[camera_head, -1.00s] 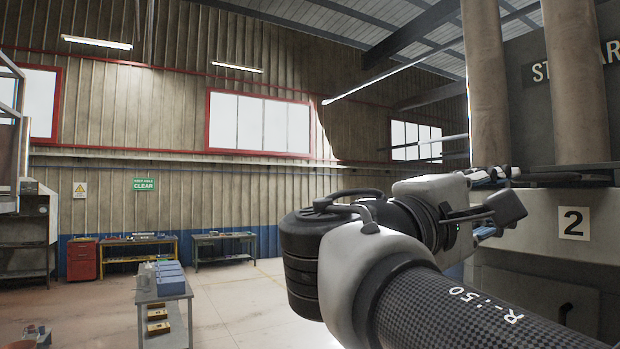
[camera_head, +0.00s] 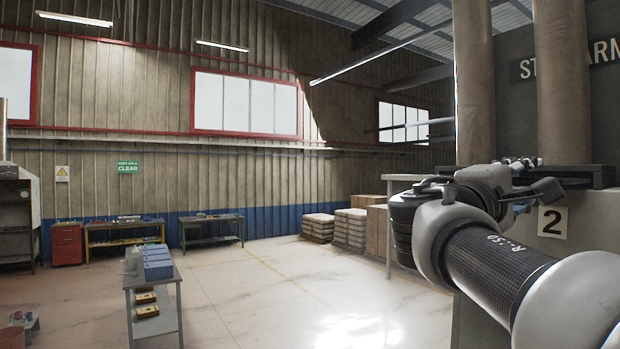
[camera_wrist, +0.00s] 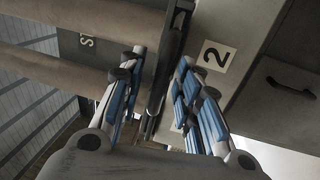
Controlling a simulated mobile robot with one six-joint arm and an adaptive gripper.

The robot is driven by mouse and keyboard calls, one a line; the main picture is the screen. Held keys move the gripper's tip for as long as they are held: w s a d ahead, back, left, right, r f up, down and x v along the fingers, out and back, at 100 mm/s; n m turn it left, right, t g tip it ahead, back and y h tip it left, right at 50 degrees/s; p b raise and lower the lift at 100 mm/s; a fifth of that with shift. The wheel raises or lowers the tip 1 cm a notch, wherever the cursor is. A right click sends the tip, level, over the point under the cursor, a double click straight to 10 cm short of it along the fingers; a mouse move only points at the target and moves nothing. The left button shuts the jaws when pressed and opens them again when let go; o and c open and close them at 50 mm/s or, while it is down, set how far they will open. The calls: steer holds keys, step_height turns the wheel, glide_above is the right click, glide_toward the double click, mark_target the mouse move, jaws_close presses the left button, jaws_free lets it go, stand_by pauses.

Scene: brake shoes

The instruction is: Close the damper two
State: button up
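A dark ledge (camera_head: 585,174) runs across the cabinet above the label. I cannot tell for certain which part is damper two. My gripper (camera_head: 525,165) is at this ledge, partly hidden by my own wrist in the head view. In the wrist view my gripper (camera_wrist: 160,62) has its blue-padded fingers apart. A dark flat bar (camera_wrist: 168,70) lies between them, with a visible gap to the fingers. The label (camera_wrist: 216,56) is just right of the right finger.
A grey table (camera_head: 150,282) with blue boxes stands at the left. Work benches (camera_head: 210,220) and a red cabinet (camera_head: 67,243) line the far wall. Stacked sacks (camera_head: 350,228) stand at the back right. The middle floor is clear. A drawer handle (camera_wrist: 290,88) shows in the wrist view.

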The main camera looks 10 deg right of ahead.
steer(key=shift+c, duration=0.3)
jaws_close()
stand_by(0.5)
